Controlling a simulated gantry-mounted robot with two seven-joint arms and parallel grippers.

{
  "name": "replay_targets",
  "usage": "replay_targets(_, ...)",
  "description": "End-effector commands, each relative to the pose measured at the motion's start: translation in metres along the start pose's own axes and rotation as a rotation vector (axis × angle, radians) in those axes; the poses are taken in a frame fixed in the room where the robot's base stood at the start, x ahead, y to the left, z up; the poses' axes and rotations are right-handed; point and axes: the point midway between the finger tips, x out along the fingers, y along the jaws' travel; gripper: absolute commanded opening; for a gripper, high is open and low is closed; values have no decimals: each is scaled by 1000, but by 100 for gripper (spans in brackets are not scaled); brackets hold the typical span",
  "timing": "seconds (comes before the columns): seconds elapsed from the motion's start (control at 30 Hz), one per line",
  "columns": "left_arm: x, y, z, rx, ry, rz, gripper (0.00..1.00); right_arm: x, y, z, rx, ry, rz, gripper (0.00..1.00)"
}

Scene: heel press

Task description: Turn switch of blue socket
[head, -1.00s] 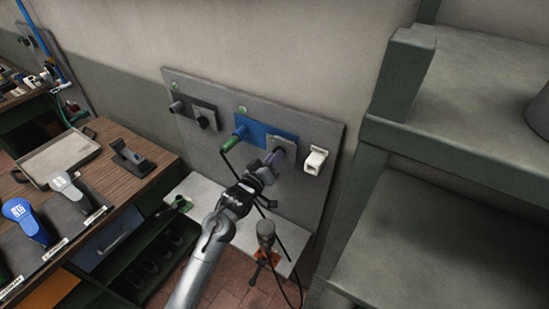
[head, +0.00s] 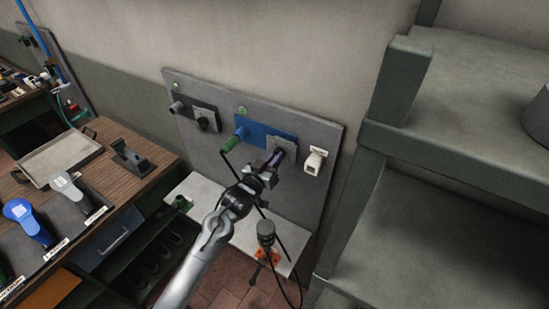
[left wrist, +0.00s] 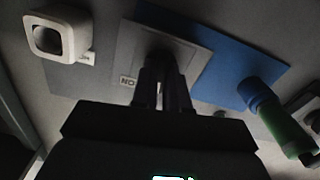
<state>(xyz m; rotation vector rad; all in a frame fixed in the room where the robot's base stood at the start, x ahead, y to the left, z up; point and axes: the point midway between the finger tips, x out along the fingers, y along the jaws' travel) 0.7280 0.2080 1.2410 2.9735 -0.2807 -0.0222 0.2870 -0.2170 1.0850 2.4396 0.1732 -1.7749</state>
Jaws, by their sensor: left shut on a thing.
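The blue socket panel (head: 258,134) is on the grey wall board, with a green plug (head: 233,141) in its left side. Its switch sits on a grey plate (head: 291,143) at the panel's right end. My left gripper (head: 275,160) reaches up to this switch and is shut on it. My right gripper is out of view.
A white socket (head: 315,160) is close to the right of the switch. A black socket and its switch (head: 204,121) are at the board's left. A dark plug on a cable (head: 266,230) stands below my arm. Shelving (head: 400,75) bounds the right.

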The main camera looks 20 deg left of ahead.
Motion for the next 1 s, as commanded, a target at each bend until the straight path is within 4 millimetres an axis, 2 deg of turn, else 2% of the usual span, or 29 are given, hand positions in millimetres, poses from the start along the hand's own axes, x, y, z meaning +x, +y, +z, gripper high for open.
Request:
replay_targets(0.6, 0, 0, 0, 561, 0, 0, 0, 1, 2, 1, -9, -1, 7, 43)
replay_targets(1.0, 0, 0, 1, 752, -1, 0, 0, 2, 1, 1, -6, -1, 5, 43)
